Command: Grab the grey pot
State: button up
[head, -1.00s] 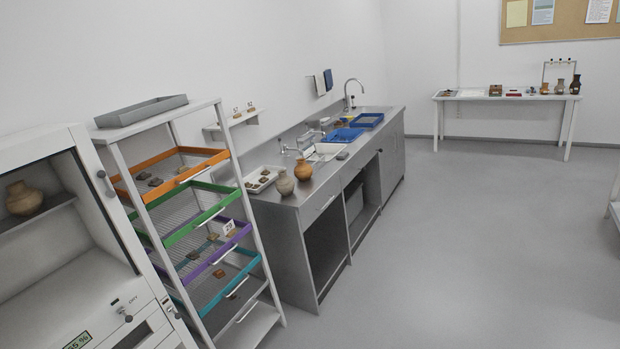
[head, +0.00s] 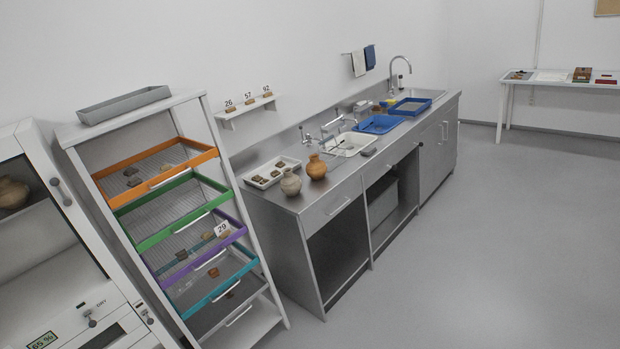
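The grey pot (head: 291,183) is a small rounded vessel with a narrow neck. It stands upright on the near left end of the steel counter (head: 262,203). An orange-brown pot (head: 317,167) stands just to its right, close beside it. My gripper does not show in the view.
A white tray of sherds (head: 273,172) lies behind the grey pot. A rack with coloured drawers (head: 164,176) stands left of the counter, and a white cabinet (head: 80,260) is further left. Blue trays (head: 379,124) lie further along the counter. The floor (head: 480,240) at right is clear.

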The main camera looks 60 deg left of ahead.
aim_at(291, 184)
jog(key=i, duration=1.85)
jog(key=u, duration=2.75)
jog(key=i, duration=1)
jog(key=z, duration=0.05)
